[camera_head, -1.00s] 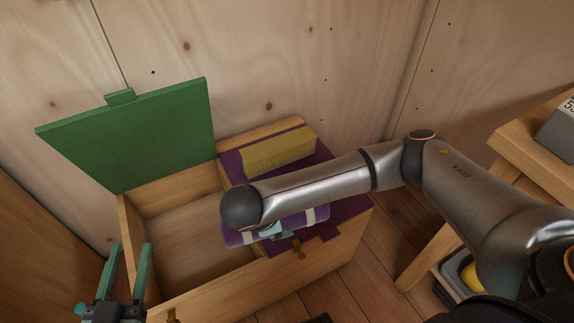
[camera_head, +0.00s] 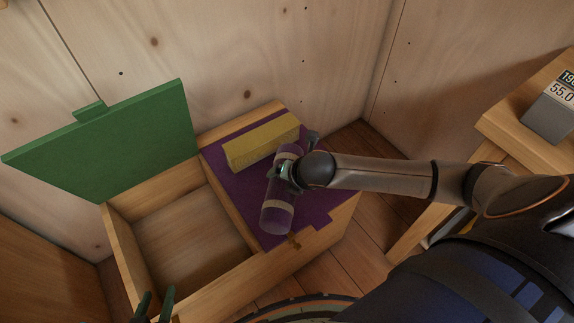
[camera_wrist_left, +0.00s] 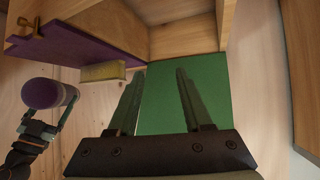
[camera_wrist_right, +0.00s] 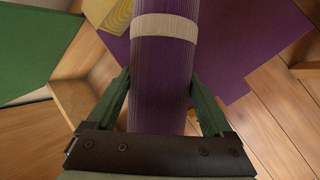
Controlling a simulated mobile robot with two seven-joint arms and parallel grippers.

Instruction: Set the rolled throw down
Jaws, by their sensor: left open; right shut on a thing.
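The rolled throw (camera_head: 277,215) is a purple roll with pale bands. It is over the purple lid of the wooden chest, its length running toward the chest's front edge. My right gripper (camera_head: 286,170) is shut around it; in the right wrist view the throw (camera_wrist_right: 163,70) lies between the two fingers. I cannot tell whether the throw touches the lid. In the left wrist view the throw (camera_wrist_left: 48,93) shows end-on at the left. My left gripper (camera_wrist_left: 160,95) is open and empty; in the head view only its fingertips (camera_head: 153,305) show at the bottom edge.
The chest has a closed purple lid (camera_head: 316,205) at right and an open, empty compartment (camera_head: 190,232) at left, with a green lid (camera_head: 110,145) raised. A yellow block (camera_head: 262,141) lies on the purple lid behind the throw. A wooden table (camera_head: 510,125) stands at right.

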